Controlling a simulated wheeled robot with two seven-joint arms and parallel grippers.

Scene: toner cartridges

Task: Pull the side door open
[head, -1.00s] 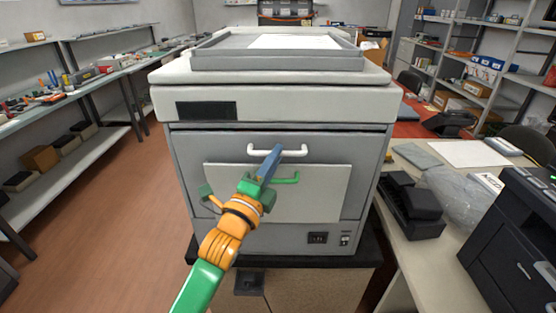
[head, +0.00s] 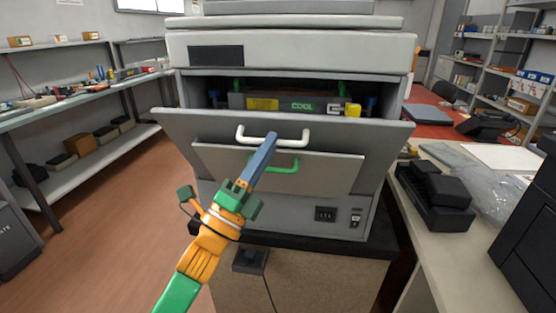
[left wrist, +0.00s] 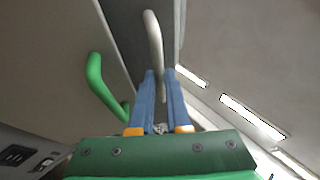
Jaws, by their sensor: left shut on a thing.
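The grey side door (head: 360,139) of the machine is partly open in the head view, its top edge tilted out toward me. It carries a white bar handle (head: 290,142). My left gripper (head: 268,142) has its blue fingers shut on the left part of this handle. In the left wrist view the fingers (left wrist: 162,92) are around the white handle (left wrist: 153,35). A smaller light grey panel (head: 335,172) with a green handle (head: 286,165) is on the door's front, below the white handle. My right gripper is not in view.
Behind the door, the opening shows a dark part with a "COOL" label (head: 302,106) and a yellow label (head: 262,104). A table with a black device (head: 435,197) stands at the right. Shelves (head: 85,105) line the left wall, with clear floor between.

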